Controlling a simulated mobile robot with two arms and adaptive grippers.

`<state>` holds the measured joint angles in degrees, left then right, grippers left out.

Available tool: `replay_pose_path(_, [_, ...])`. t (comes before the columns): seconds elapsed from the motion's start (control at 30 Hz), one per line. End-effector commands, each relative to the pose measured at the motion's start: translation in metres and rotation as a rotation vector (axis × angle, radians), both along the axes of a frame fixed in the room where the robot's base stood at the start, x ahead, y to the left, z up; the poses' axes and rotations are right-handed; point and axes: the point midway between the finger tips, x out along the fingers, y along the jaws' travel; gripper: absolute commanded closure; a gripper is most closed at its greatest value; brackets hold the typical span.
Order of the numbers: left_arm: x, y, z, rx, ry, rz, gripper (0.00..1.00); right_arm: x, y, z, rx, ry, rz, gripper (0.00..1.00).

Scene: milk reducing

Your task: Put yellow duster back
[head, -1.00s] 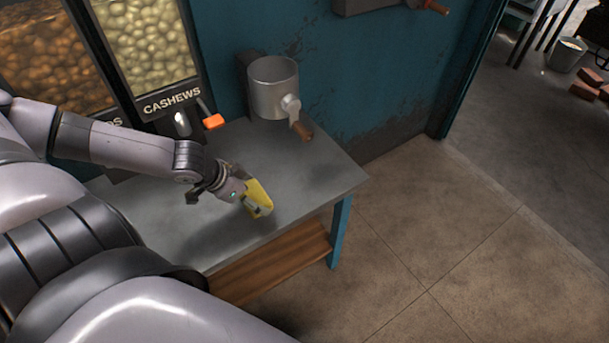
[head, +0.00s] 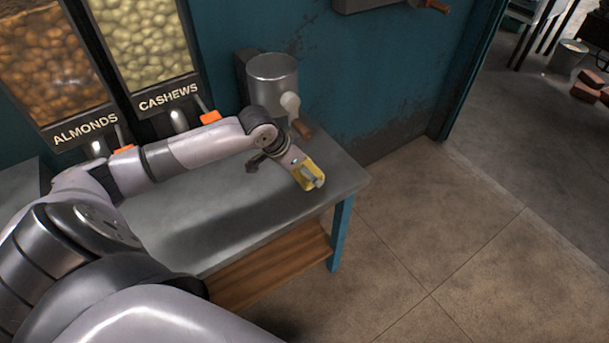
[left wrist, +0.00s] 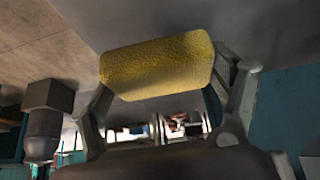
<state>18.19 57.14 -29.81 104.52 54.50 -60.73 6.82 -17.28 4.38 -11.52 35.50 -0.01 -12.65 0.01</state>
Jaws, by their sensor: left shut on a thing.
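The yellow duster (head: 308,174) is at the end of my left arm, over the right end of the grey metal table. My left gripper (head: 311,179) is shut on the duster. In the left wrist view the duster (left wrist: 157,66) spans between the two fingers of the gripper (left wrist: 165,80). I cannot tell whether the duster touches the tabletop. My right gripper is not in view.
The grey table (head: 215,215) has a wooden lower shelf (head: 275,268). A metal grinder (head: 272,82) with a wooden-handled crank stands at the back right. Almond (head: 60,75) and cashew (head: 145,45) dispensers stand at the back left. Open floor lies to the right.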

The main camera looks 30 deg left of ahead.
Motion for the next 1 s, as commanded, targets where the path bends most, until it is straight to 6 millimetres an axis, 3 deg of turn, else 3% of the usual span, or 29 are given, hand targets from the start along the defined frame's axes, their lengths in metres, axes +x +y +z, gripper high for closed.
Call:
replay_pose_path(0.3, [0.000, 0.000, -0.034, 0.000, 0.002, 0.001, 0.43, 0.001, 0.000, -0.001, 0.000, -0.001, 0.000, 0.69])
replay_pose_path(0.67, [0.000, 0.000, -0.038, 0.000, 0.000, 0.000, 0.43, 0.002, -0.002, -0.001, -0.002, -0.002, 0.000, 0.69])
replay_pose_path(0.7, [0.000, 0.000, -0.038, 0.001, 0.000, 0.000, 0.15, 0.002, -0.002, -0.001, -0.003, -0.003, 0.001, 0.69])
replay_pose_path(0.93, [0.000, 0.000, -0.038, 0.001, 0.000, 0.000, 0.00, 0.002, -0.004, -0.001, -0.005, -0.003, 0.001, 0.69])
replay_pose_path(1.0, [0.000, 0.000, -0.038, 0.001, 0.000, 0.000, 0.00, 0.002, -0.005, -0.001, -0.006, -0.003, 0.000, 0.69])
